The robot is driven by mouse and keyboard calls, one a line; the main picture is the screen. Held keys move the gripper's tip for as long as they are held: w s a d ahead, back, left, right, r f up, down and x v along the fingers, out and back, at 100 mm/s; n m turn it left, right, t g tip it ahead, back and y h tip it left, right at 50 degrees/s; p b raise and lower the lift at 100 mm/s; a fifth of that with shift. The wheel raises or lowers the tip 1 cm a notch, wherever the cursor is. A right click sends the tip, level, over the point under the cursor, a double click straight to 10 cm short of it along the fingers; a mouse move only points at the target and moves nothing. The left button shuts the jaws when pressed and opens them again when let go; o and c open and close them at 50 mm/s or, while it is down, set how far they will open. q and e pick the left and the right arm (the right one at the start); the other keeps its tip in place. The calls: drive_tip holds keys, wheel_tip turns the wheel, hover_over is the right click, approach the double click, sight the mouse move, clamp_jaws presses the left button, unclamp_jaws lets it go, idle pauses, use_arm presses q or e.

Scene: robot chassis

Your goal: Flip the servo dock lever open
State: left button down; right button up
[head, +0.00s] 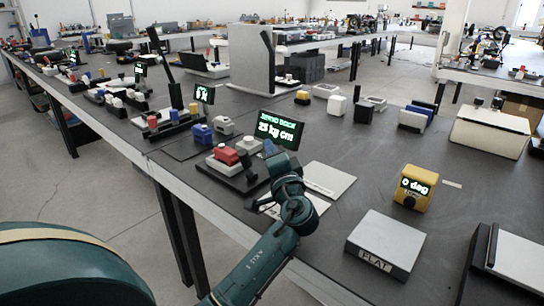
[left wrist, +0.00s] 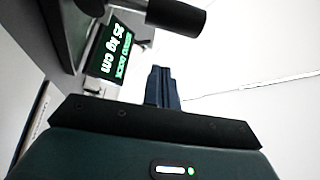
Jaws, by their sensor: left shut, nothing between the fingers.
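The servo dock display (head: 280,130) reads "SERVO DOCK 25 kg cm" in green and stands just behind my left gripper (head: 269,148). The dock base (head: 235,178) is black, with a red block (head: 226,154) on it and a short dark upright piece beside it. In the left wrist view, the display (left wrist: 110,48) is left of my shut, empty fingers (left wrist: 163,88). A black cylindrical grip on a metal rod, which looks like the lever (left wrist: 178,14), is beyond the fingertips with a visible gap. My arm partly hides the dock's right side. My right gripper is not in view.
A yellow block reading "0 deg" (head: 415,187) and a grey block marked "FLAT" (head: 385,245) stand to the right. A pale flat plate (head: 325,180) lies beside my wrist. Blue (head: 202,133) and grey (head: 223,125) blocks sit behind the dock. The table's front edge runs close below.

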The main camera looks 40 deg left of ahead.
use_arm(q)
drive_tip(key=v, duration=0.9)
drive_tip(key=shift+s+a, duration=0.1)
drive_tip(key=shift+s+d+f, duration=0.1)
drive_tip(key=shift+s+d, duration=0.2)
drive_tip(key=shift+d, duration=0.1)
